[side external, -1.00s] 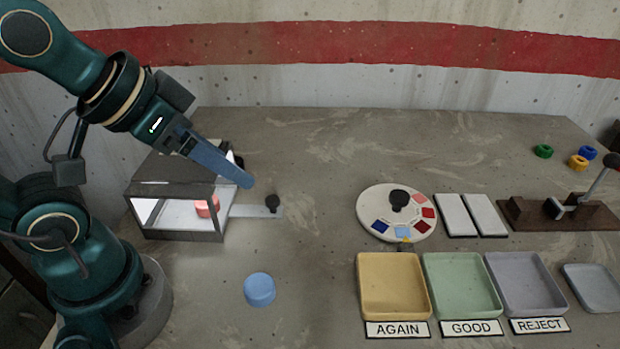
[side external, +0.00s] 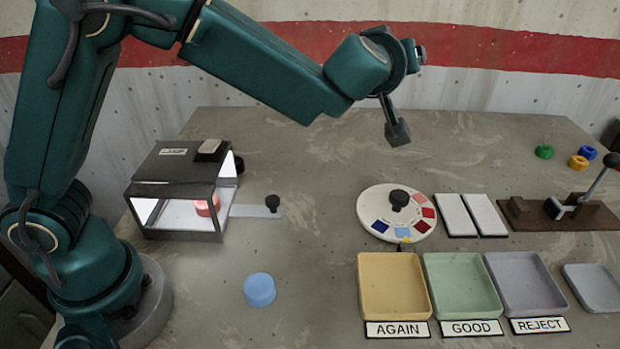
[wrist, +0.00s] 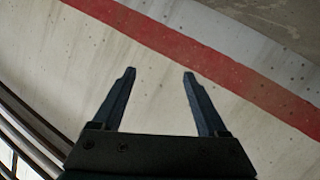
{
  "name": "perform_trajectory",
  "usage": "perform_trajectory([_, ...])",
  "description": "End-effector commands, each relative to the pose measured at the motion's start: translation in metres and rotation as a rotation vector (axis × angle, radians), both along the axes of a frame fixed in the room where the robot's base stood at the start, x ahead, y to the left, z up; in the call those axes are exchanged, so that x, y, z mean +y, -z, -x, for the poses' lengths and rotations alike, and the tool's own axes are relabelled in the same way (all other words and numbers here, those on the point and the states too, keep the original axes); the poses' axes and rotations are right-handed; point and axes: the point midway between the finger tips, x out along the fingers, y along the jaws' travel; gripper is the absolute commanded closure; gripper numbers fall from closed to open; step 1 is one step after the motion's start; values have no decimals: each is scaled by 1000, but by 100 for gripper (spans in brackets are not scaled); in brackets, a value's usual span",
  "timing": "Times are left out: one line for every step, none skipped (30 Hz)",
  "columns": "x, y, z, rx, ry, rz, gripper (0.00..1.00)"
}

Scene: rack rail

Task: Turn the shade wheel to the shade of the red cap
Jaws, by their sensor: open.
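The shade wheel (side external: 373,206) is a cream disc flat on the table with a black knob (side external: 399,199) at its centre. Pink and red swatches lie on its right side, and dark and light blue ones on its lower side. The light blue swatch (side external: 403,231) is at the front, by a small mark on the table side. The red cap (side external: 206,206) is inside the lit box, partly hidden by its frame. My gripper (wrist: 159,73) is open and empty in the wrist view, facing the wall. In the side view my wrist is high above and behind the wheel; its fingers cannot be made out.
The black-topped box (side external: 172,190) has a slide with a black knob (side external: 272,203). Yellow, green and grey trays (side external: 393,287) line the front right. White pads (side external: 455,215) and a lever stand (side external: 520,213) are right of the wheel.

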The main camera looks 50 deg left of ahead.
Motion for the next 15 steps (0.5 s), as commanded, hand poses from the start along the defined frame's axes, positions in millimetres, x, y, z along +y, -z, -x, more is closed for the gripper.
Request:
perform_trajectory([-11,27,1,43,-27,-28,24])
perform_trajectory([-15,40,3,64,-45,-45,24])
perform_trajectory([-21,58,7,93,-69,-69,24])
perform_trajectory([-26,72,10,114,-82,-87,24])
perform_trajectory([-30,86,14,135,-94,-106,24])
perform_trajectory([-37,103,20,161,-104,-131,24])
perform_trajectory([-42,116,24,180,-109,-150,24])
perform_trajectory([-47,128,28,198,-108,-166,24])
perform_trajectory([-54,143,34,219,-103,-186,24])
perform_trajectory([-59,154,38,235,-94,-199,24])
perform_trajectory([-65,164,42,249,-82,-213,24])
perform_trajectory([-71,175,46,264,-66,-232,24])
perform_trajectory([-75,182,49,271,-53,-246,24])
perform_trajectory([-78,188,52,280,-42,-259,24])
perform_trajectory([-81,194,55,288,-30,-274,24])
